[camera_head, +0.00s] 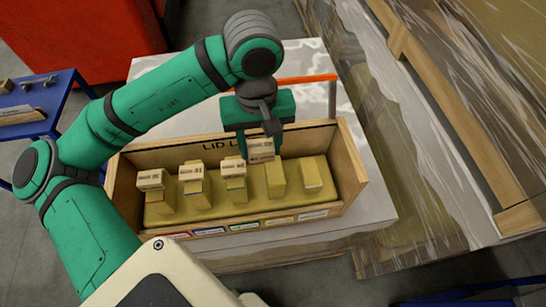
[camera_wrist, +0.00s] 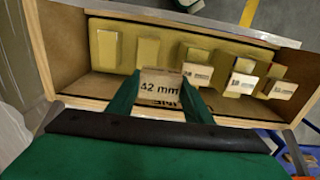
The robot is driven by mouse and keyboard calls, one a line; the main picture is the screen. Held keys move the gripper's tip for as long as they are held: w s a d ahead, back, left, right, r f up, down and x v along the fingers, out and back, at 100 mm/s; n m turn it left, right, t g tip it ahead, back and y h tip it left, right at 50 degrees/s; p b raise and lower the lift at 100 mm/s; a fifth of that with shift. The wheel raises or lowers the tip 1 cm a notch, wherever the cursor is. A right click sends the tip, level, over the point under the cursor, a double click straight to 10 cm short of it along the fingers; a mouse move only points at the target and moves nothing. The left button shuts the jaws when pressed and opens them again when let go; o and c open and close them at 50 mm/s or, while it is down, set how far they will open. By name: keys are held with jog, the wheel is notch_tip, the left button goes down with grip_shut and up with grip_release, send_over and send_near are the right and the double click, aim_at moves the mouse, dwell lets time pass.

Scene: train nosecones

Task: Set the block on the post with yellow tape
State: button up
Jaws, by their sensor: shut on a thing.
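My gripper (camera_head: 261,138) is shut on a pale wooden block (camera_head: 260,149), which shows "42 mm" print in the wrist view (camera_wrist: 161,86). In the head view the block is near the box's back wall, behind and between the third post and the fourth post (camera_head: 276,180). The fourth post has no block on it; its tape colour is too small to make out. The fifth post (camera_head: 312,176) at the right is also bare. Three posts at the left carry printed blocks (camera_head: 150,179), (camera_head: 191,170) and (camera_head: 232,167), with red, blue and green tape.
The posts stand on a yellow base in an open wooden box (camera_head: 352,160) with coloured labels along its front. The box walls rise around them. A blue table (camera_head: 50,105) stands at the left and a red cabinet (camera_head: 80,35) behind it.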

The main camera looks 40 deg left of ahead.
aim_at(274, 154)
jog(key=w+d+f, duration=0.1)
jog(key=d+f, duration=0.1)
jog(key=f, duration=0.1)
jog(key=shift+w+d, duration=0.15)
jog(key=shift+w, duration=0.25)
jog(key=shift+f, duration=1.65)
jog(key=shift+f, duration=0.1)
jog(key=o, duration=1.1)
jog(key=shift+w, duration=0.1)
notch_tip(274, 154, up, 12)
jog(key=shift+r, duration=0.15)
jog(key=shift+w, duration=0.1)
